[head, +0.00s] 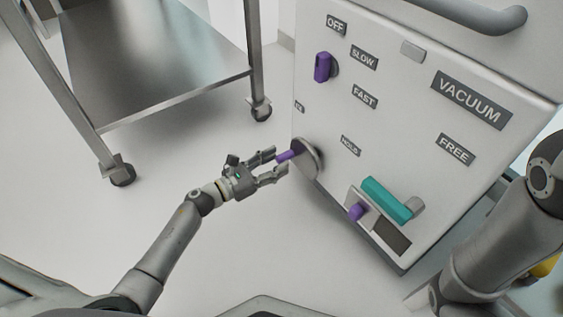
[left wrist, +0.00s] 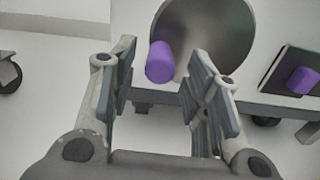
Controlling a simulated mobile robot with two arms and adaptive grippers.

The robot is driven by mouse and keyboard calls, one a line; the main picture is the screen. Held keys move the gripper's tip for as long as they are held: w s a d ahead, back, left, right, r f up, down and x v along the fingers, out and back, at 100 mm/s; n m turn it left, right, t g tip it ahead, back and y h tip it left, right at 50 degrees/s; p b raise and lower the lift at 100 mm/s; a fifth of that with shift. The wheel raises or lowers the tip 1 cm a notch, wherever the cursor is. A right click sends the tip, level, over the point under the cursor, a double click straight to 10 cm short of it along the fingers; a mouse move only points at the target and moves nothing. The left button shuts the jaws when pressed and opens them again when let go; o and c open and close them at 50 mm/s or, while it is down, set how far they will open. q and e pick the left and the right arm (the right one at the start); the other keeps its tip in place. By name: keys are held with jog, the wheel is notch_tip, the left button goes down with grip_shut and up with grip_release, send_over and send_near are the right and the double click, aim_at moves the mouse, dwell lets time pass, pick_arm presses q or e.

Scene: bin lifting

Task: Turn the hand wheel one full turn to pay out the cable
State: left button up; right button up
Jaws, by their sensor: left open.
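The hand wheel (head: 308,157) is a grey disc on the left part of the white cabinet's front, with a purple handle (head: 286,156) standing out from it. The wheel also shows in the left wrist view (left wrist: 215,38). My left gripper (head: 281,165) is open, its fingers on either side of the purple handle. In the left wrist view the handle (left wrist: 160,62) lies between the open fingers, nearer the left one, with gaps visible to both. My right arm comes in at the right; its gripper is out of view.
The white cabinet (head: 420,60) carries a purple knob (head: 323,67), a teal handle (head: 386,200) and a smaller purple knob (head: 356,212) beside a dark panel. A steel cart (head: 150,50) on castors stands at the back left. The floor between is clear.

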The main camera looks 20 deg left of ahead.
pick_arm(q)
jog(key=shift+b+x, duration=0.3)
jog(key=shift+x, duration=1)
grip_shut()
